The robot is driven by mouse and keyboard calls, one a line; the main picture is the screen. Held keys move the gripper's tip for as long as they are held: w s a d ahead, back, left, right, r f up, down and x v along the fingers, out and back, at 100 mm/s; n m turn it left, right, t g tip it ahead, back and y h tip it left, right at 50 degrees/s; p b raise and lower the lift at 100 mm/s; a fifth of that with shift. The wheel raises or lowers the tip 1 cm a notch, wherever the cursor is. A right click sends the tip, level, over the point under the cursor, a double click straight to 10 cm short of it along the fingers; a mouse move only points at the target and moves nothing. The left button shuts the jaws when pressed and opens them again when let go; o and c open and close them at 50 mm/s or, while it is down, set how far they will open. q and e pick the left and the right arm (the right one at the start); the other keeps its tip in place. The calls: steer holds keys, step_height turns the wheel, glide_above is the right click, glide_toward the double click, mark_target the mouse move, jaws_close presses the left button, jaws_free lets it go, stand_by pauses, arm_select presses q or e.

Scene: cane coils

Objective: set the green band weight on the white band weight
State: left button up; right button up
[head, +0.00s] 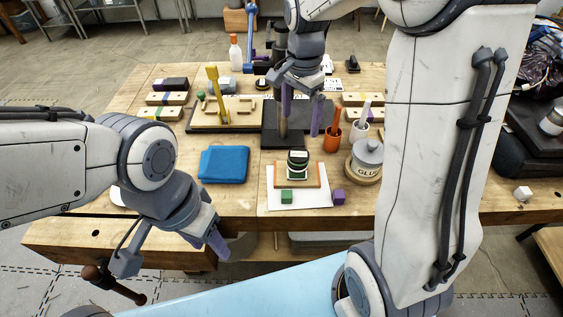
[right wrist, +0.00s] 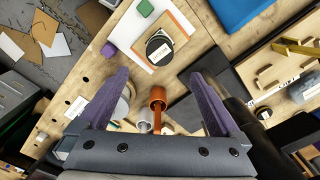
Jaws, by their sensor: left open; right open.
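A dark round stack of weights (head: 297,164) stands upright on an orange-edged board on white paper, near the table's front. Green and pale bands show on its side; I cannot tell clearly where one weight ends and the other begins. In the right wrist view its dark round top (right wrist: 159,48) carries a pale label. My right gripper (head: 301,128) is open and empty above the table, behind the stack and apart from it; its purple fingers (right wrist: 160,100) also frame the lower part of the wrist view. My left gripper (head: 172,255) is open and empty at the front left, beyond the table edge.
A green cube (head: 287,197) and purple cube (head: 338,197) lie in front of the stack. A glue jar (head: 367,155), orange cup (head: 332,139) and white cup (head: 359,131) stand to its right. A folded blue cloth (head: 223,165) lies left. Bare wood separates cloth and paper.

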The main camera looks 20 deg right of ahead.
steer(key=s+a+n, duration=0.9)
steer(key=s+a, duration=0.1)
steer(key=s+a+f+n+y, duration=0.1)
steer(key=s+a+n, duration=0.3)
steer(key=s+n, duration=0.7)
steer(key=s, duration=0.2)
steer(key=shift+s+f, duration=0.3)
steer(key=shift+f, duration=0.05)
